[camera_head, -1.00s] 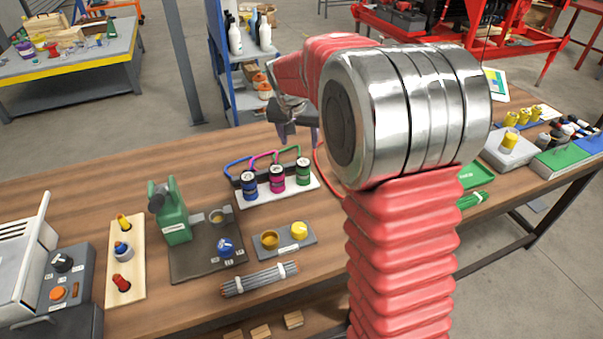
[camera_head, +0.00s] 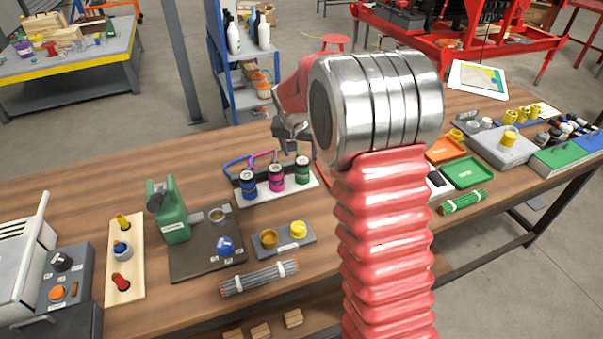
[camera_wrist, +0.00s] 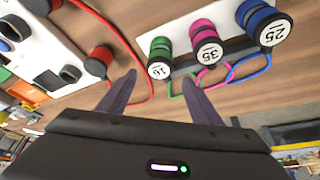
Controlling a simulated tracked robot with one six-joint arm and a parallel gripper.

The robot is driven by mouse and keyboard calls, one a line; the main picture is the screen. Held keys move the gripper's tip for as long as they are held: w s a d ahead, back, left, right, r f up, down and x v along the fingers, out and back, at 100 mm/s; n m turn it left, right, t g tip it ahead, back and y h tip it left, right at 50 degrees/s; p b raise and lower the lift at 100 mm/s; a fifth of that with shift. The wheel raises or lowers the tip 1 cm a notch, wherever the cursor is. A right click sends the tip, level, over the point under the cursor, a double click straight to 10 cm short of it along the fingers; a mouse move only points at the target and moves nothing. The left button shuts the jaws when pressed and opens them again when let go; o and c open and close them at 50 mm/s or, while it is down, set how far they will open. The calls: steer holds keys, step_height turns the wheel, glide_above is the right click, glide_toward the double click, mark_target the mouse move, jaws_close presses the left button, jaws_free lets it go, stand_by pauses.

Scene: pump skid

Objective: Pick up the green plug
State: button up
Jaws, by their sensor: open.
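The green plug (camera_head: 302,170) stands at the right end of a white strip (camera_head: 270,200), beside a magenta plug (camera_head: 276,177) and a blue plug (camera_head: 248,184). A green cable runs from it. In the wrist view the green plug (camera_wrist: 159,58), marked 16, is ahead of my gripper, between the lines of the two fingers. The magenta plug (camera_wrist: 206,45) is marked 35 and the blue plug (camera_wrist: 265,25) is marked 25. My gripper (camera_wrist: 157,92) is open and empty, apart from the green plug. In the head view the gripper is partly hidden behind my arm.
A red plug (camera_wrist: 99,60) with a red cable is left in the wrist view, by a white panel (camera_wrist: 50,50) with dark sockets. A green pump (camera_head: 172,212) and a plate with two yellow knobs (camera_head: 284,241) stand nearby. Bare wood lies between them.

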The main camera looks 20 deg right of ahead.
mark_target(302, 161)
steer(key=shift+w+d+f, duration=0.1)
steer(key=shift+w+f, duration=0.05)
steer(key=shift+f, duration=0.25)
steer(key=shift+s+x, duration=0.15)
steer(key=shift+x, duration=1.15)
steer(key=shift+s+x, duration=0.15)
steer(key=shift+x, duration=1.2)
steer(key=shift+f, duration=0.1)
steer(key=shift+c, duration=0.4)
steer(key=c, duration=1.2)
step_height(302, 161, up, 10)
steer(key=shift+r, duration=0.1)
